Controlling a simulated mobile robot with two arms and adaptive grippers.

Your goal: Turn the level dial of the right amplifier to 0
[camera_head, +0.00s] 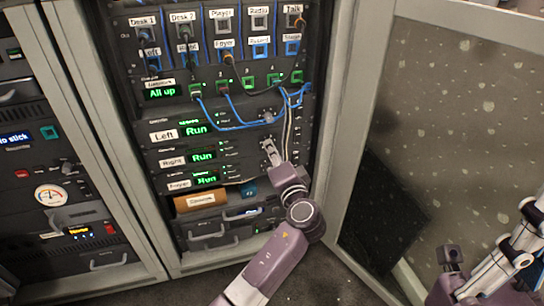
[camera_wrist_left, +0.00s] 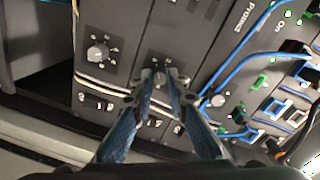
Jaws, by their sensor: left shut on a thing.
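The right amplifier (camera_head: 172,162) is the rack unit labelled "Right", with a green "Run" display, between the "Left" and "Foyer" units. My left gripper (camera_head: 268,148) reaches its right end and covers its level dial in the head view. In the left wrist view, the level dial (camera_wrist_left: 160,79) is the middle of three round knobs. The fingertips of my left gripper (camera_wrist_left: 162,76) are shut on it, one on each side. Its pointer and the scale figures are too small or hidden to read.
The left amplifier's dial (camera_wrist_left: 218,100) and the foyer amplifier's dial (camera_wrist_left: 97,53) sit close on either side. Blue patch cables (camera_head: 240,127) hang just above, and pale cables run beside my gripper. An open mesh door (camera_head: 440,110) stands at the right.

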